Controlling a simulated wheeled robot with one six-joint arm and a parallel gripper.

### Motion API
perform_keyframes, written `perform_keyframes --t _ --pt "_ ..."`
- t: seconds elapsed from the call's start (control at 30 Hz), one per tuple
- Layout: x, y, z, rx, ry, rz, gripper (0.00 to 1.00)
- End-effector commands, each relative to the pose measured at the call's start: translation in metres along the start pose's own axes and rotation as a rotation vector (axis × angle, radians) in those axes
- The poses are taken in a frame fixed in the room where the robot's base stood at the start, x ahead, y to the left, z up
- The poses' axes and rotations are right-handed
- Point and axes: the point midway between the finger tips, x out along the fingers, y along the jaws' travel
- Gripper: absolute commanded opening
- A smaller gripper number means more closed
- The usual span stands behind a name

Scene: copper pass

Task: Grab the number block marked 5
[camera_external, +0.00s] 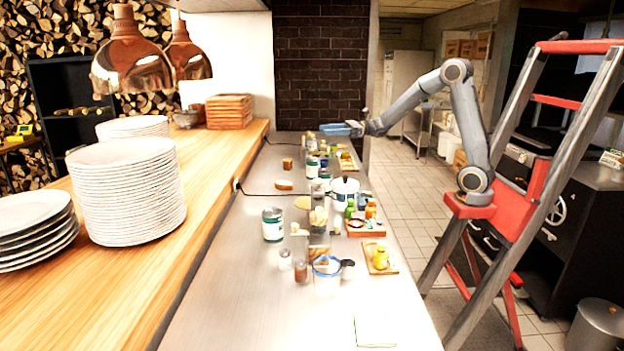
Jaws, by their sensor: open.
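I cannot make out a number block marked 5; any digits are too small to read in this view. My gripper (358,128) is small and far off, over the far part of the steel counter (215,310). It is open. A blue tray-like thing (335,129) shows just left of it; I cannot tell whether they touch. Small brown block-like pieces lie on the counter, one (287,164) toward the back and one (284,185) nearer, with no readable marks.
Jars, bottles and a white pot (345,190) crowd the counter's middle. A green-labelled jar (272,226) stands at its left. A small board with yellow items (380,257) lies at the right. Plate stacks (125,190) fill the wooden shelf. The counter's near end is mostly clear.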

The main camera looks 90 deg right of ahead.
Motion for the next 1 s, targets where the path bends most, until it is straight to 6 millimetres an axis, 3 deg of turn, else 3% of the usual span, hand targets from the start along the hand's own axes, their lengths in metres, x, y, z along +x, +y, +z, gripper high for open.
perform_keyframes --t 0.43,0.67,0.87,1.0 --pt "0.063 0.018 0.009 -0.427 0.059 0.329 0.53" --pt "0.104 0.021 -0.004 -0.871 0.119 0.636 0.53" --pt "0.131 -0.003 -0.027 -1.342 0.209 0.937 0.53" --pt "0.144 -0.037 -0.037 -1.644 0.298 1.124 0.53"
